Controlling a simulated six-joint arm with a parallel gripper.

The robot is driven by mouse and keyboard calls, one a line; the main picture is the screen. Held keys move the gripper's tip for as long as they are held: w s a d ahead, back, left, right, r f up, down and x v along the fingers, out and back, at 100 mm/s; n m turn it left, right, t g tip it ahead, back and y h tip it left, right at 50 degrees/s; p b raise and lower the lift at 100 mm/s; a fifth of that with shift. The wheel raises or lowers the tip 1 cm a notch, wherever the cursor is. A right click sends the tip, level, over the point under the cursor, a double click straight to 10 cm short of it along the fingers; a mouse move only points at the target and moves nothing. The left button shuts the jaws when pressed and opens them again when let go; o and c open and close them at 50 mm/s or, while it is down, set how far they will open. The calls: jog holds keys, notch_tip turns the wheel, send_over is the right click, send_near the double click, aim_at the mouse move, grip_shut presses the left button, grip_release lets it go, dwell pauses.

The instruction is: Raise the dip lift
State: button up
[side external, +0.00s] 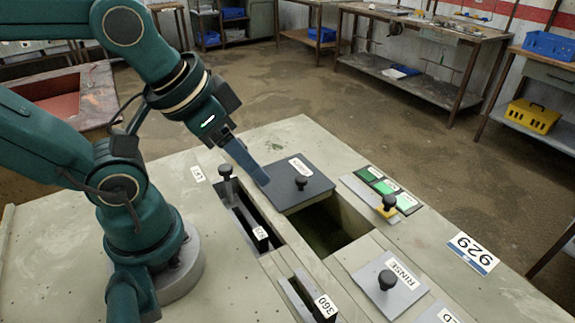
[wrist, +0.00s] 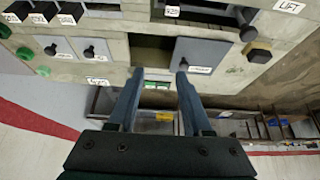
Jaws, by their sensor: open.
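The dip lift is a black knob (side external: 225,172) at the far end of a long dark slot (side external: 240,214), beside the LIFT label (side external: 198,173). In the wrist view the lift knob (wrist: 248,34) is at the upper right, near the LIFT label (wrist: 289,6). My gripper (side external: 262,181) is open and empty, to the right of the lift knob in the side view, by the left edge of the dark cover plate. In the wrist view my gripper's fingers (wrist: 160,72) are apart, with nothing between them. The fingertips' height above the bench is unclear.
The dark cover plate (side external: 283,194) with a knob lies across part of an open tank (side external: 328,226). A RINSE plate (side external: 372,270), another slot labelled 360 (side external: 300,292) and a knob by green labels (side external: 389,201) are nearby.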

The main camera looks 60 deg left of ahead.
jog(key=o, duration=0.3)
jog(key=n+g, duration=0.5)
jog(key=n, duration=0.4)
send_over(225, 167)
jog(key=f, duration=0.6)
jog(key=shift+w+d+f, duration=0.2)
jog(key=shift+f, duration=0.15)
jog(key=shift+s+a+f+g, duration=0.2)
jog(key=shift+s+f+g, duration=0.1)
jog(key=shift+f, duration=0.15)
jog(key=shift+w+f, duration=0.1)
jog(key=shift+f, duration=2.15)
grip_shut()
